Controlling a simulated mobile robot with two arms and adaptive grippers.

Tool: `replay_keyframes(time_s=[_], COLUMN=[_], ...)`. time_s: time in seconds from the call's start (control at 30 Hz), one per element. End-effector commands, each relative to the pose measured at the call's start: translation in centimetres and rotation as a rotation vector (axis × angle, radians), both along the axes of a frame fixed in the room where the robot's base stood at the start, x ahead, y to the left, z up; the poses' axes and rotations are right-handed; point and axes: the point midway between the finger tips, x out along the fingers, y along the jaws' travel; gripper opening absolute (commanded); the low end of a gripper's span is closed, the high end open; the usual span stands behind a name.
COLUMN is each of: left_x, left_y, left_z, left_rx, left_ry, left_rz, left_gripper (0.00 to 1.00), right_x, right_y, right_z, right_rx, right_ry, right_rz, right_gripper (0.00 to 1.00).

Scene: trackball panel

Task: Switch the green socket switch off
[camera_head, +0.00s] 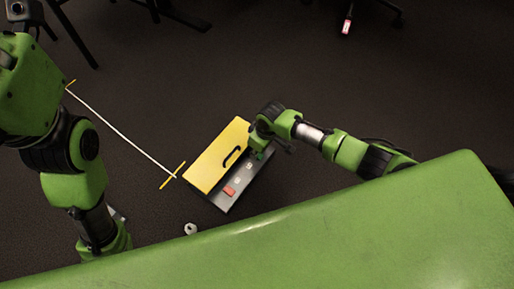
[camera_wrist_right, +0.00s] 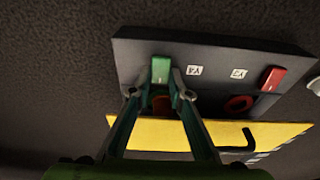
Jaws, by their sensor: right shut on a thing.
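The green socket switch (camera_wrist_right: 160,69) stands up from the dark grey panel (camera_wrist_right: 135,52) at its left end in the right wrist view. My right gripper (camera_wrist_right: 161,80) is shut on it, with one fingertip on each side. In the head view my right gripper (camera_head: 259,153) covers most of the switch at the far right end of the panel (camera_head: 222,203). A red switch (camera_wrist_right: 273,78) sits at the panel's other end; it also shows in the head view (camera_head: 229,191). My left arm comes down at the left, and its gripper is hidden.
A yellow board (camera_head: 210,165) with a black handle (camera_head: 231,157) adjoins the panel. Two white labels (camera_wrist_right: 195,71) lie between the switches. A white rod (camera_head: 120,134) with yellow end bars and a small white round thing (camera_head: 190,229) lie nearby. Dark floor around is mostly clear.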

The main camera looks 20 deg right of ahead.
Motion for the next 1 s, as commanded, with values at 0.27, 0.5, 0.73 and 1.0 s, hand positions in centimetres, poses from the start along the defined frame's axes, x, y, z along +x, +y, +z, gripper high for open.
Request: replay_keyframes(time_s=[0.27,0.5,0.73,1.0], left_x=[0.0,0.0,0.0,0.0], left_y=[0.0,0.0,0.0,0.0], left_z=[0.0,0.0,0.0,0.0], left_rx=[0.001,0.001,0.001,0.001], left_ry=[-0.001,0.0,-0.001,-0.001], left_rz=[0.0,0.0,0.0,0.0], left_gripper=[0.4,0.4,0.4,0.4], right_x=[0.1,0.0,0.0,-0.6], right_y=[0.1,0.1,-0.1,-0.6], right_z=[0.0,0.0,0.7,5.1], right_rx=[0.002,0.001,0.001,0.002], right_ry=[-0.002,0.0,-0.002,-0.003], right_rz=[0.002,0.001,0.001,0.002], right_gripper=[0.35,0.35,0.35,0.35])
